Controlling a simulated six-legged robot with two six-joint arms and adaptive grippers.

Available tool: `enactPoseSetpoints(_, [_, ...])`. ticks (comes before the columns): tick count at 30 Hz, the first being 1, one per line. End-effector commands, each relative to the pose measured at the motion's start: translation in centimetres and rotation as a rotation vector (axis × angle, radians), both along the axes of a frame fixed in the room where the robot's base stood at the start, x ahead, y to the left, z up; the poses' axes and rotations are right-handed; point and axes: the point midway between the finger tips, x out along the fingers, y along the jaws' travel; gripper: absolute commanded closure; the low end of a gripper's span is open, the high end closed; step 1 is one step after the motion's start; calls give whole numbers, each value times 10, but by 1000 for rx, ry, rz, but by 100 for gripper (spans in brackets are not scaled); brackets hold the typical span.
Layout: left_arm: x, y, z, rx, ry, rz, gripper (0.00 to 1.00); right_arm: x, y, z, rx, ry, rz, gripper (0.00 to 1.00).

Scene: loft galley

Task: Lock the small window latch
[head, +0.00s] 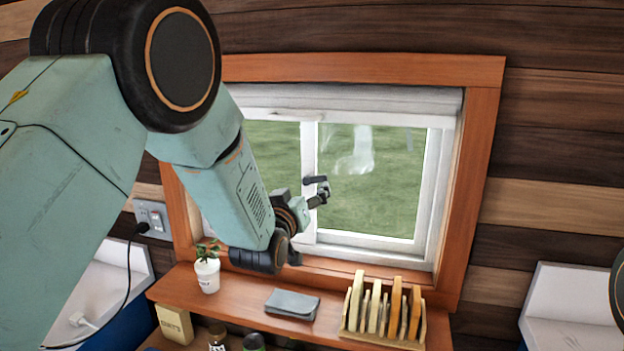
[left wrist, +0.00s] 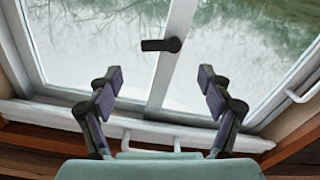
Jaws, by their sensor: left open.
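The window latch is a small black handle (left wrist: 161,44) on the white middle post of the window. In the left wrist view its lever lies about level, with the round pivot at its right end. In the head view the dark latch (head: 314,180) shows just above my left gripper's fingers. My left gripper (head: 321,194) is in front of the window. In the left wrist view the gripper (left wrist: 160,80) is open, with its two dark fingers spread either side of the post, below the latch. Nothing is between the fingers, and they appear apart from the latch.
A wooden shelf (head: 240,308) below the window holds a potted plant (head: 207,274), a grey folded pouch (head: 292,304) and a rack of upright boards (head: 382,314). An orange-brown wooden frame (head: 482,180) surrounds the window. A socket with a plugged cord (head: 152,216) is at left.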

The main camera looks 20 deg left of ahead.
Motion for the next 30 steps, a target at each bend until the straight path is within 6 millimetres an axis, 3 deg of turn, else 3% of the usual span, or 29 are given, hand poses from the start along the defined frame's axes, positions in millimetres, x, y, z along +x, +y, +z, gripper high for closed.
enactPoseSetpoints(15, [60,0,0,2,3,-1,21,0,0,16,0,0,0,60])
enactPoseSetpoints(30, [72,1,-1,3,3,0,21,0,0,17,0,-1,0,60])
